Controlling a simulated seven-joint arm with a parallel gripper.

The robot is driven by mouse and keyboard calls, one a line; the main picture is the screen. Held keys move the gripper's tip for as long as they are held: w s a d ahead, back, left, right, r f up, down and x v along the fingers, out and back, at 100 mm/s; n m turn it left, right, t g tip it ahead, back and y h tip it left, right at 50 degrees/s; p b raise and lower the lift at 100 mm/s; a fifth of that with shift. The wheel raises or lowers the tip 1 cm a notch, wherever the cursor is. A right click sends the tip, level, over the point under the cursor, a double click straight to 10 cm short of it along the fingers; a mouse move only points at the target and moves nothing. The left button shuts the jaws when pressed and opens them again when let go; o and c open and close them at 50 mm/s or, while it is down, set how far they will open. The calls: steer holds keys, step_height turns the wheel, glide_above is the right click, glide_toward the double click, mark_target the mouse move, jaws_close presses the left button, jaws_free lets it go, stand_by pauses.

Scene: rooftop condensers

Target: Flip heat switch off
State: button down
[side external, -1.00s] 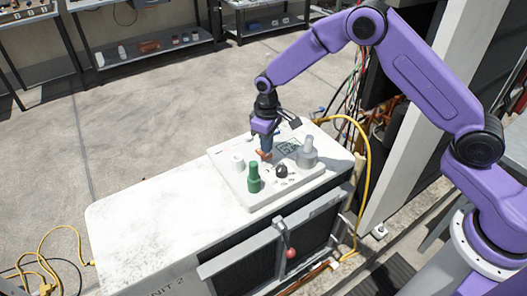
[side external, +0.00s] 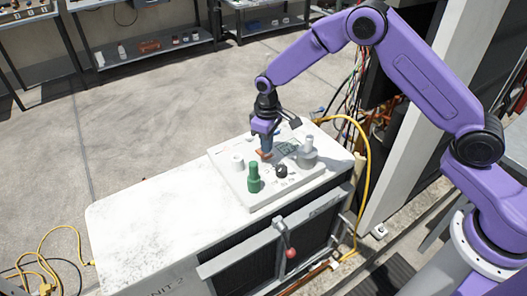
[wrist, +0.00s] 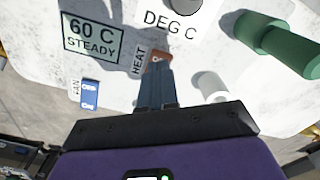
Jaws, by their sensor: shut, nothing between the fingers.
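The heat switch is a small orange-brown rocker (wrist: 160,57) beside the printed word HEAT in the wrist view. In the side view the switch (side external: 264,156) sits on the pale control panel (side external: 233,187) on top of the white condenser unit. My gripper (wrist: 156,75) is shut and empty, pointing down, with its fingertips at the switch and covering part of it. In the side view my gripper (side external: 267,147) is right over the switch. I cannot tell whether the fingertips press on it, nor which way the rocker is tilted.
A blue fan switch (wrist: 90,94) marked OFF and ON lies left of the fingers. A green knob (side external: 254,177), black dial (side external: 281,171), white cylinder (side external: 237,162) and grey post (side external: 308,153) stand close around. A red-tipped lever (side external: 290,250) hangs on the unit's front.

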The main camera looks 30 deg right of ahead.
mark_target(267, 155)
steer(key=shift+f, duration=1)
stand_by(0.8)
steer(key=shift+r, duration=3.5)
steer(key=shift+s+r, duration=0.1)
steer(key=s+r+n, duration=0.2)
steer(key=s+r, duration=0.3)
steer(key=s, duration=0.3)
steer(key=s+r+n, duration=0.1)
steer(key=s+r, duration=0.4)
steer(key=s, duration=0.4)
steer(key=s+d+n, duration=0.1)
steer(key=s+d, duration=0.2)
steer(key=s, duration=0.3)
steer(key=s+d+r+n, duration=0.1)
steer(key=s+d, duration=0.3)
steer(key=s, duration=0.3)
steer(key=s+d+r+n, duration=0.1)
steer(key=s+d, duration=0.3)
steer(key=s, duration=0.3)
steer(key=shift+r+n, duration=0.15)
steer(key=shift+n, duration=0.15)
